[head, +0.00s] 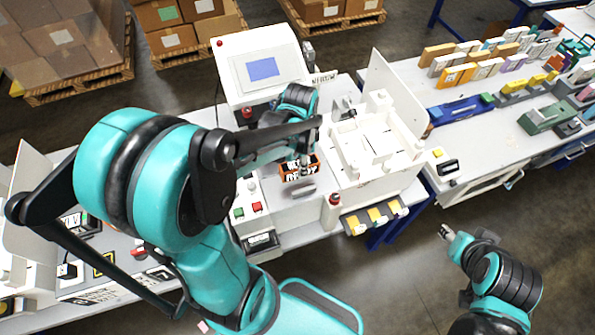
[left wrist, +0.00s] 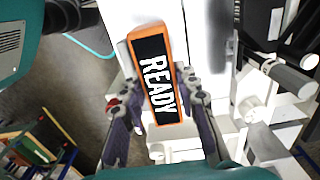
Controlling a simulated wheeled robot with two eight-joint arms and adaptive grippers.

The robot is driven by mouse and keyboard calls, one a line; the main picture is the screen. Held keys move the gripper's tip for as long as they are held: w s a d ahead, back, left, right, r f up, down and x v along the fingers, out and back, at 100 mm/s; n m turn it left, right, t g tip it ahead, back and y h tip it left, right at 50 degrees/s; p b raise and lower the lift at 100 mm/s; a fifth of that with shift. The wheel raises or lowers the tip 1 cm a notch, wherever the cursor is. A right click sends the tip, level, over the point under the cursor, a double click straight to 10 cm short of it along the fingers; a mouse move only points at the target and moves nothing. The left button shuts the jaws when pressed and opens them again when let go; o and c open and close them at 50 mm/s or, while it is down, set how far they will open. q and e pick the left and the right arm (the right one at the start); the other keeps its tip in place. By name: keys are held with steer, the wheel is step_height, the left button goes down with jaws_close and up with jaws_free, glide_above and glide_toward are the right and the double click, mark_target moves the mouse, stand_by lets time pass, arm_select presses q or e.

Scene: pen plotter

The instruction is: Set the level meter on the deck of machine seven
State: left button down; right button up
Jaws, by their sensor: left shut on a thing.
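The level meter (head: 287,171) looks like a small orange-framed block with white lettering on a black face. In the left wrist view the block (left wrist: 157,80) reads READY and lies between the two fingers. My left gripper (head: 304,162) is shut on it and holds it over the grey bed of the middle machine, left of a white raised platform (head: 372,150). I cannot tell whether the block touches the bed. No number seven is legible on the machine. My right gripper (head: 444,233) hangs low over the floor, away from the tables; its fingers are too small to judge.
A console with a blue screen (head: 263,69) stands behind the bed. Buttons (head: 248,210) and a red knob (head: 335,199) line the front. Boxes and tools crowd the right table.

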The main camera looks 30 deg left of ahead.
mark_target(297, 171)
arm_select(q)
steer(key=shift+w+a+f, duration=0.1)
steer(key=shift+a+f, duration=0.15)
steer(key=shift+a, duration=0.1)
steer(key=shift+a+f, duration=0.1)
steer(key=shift+f, duration=0.15)
steer(key=shift+f+b, duration=0.55)
steer(key=shift+f, duration=1.25)
steer(key=shift+f, duration=0.2)
steer(key=c, duration=1.1)
jaws_free()
steer(key=shift+c, duration=0.2)
steer(key=shift+r, duration=0.1)
steer(key=shift+r, duration=0.1)
